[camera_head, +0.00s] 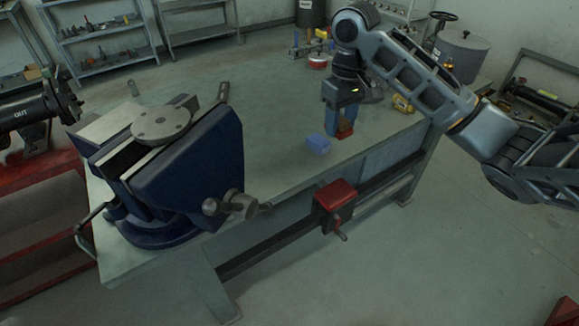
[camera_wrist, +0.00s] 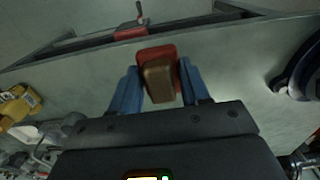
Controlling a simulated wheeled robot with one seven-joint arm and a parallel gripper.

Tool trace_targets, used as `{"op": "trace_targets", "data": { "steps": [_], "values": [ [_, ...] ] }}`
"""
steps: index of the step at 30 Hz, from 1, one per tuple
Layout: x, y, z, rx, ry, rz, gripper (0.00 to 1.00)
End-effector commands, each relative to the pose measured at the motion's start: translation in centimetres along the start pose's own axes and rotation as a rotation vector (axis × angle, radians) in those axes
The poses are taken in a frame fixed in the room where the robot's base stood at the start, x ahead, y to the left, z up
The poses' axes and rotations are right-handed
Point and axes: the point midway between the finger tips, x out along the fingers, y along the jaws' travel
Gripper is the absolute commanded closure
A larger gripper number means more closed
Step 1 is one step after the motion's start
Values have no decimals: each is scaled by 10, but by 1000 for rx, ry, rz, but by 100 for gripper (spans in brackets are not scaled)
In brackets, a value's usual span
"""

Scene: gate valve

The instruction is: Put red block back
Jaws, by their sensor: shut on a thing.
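The red block (camera_head: 345,131) is between the blue fingers of my gripper (camera_head: 339,122), low over the workbench (camera_head: 275,150) near its front edge. I cannot tell whether it touches the bench top. In the wrist view my gripper (camera_wrist: 157,85) is shut on the red block (camera_wrist: 157,53), with a finger on each side and a brownish face towards the camera.
A big blue vise (camera_head: 190,165) stands at the bench's left end. A red clamp piece (camera_head: 336,195) sits on the rail along the bench front; it also shows in the wrist view (camera_wrist: 130,33). Yellow (camera_head: 402,103) and red (camera_head: 318,61) items lie behind my gripper. The middle is clear.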

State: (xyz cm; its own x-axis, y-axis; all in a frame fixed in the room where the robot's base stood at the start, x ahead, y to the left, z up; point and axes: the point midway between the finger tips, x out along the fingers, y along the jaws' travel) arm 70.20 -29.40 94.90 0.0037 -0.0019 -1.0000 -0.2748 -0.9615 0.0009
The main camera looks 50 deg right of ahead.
Motion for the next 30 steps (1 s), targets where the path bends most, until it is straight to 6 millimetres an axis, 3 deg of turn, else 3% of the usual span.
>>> {"op": "trace_targets", "data": {
  "steps": [4,19,25,30],
  "values": [
    [13,-8,-6,-2,-1,-3,82],
    [66,-81,-63,-2,-2,1,82],
    [76,-89,-69,1,-1,1,82],
    [100,-88,-68,2,-3,1,82]
  ]
}}
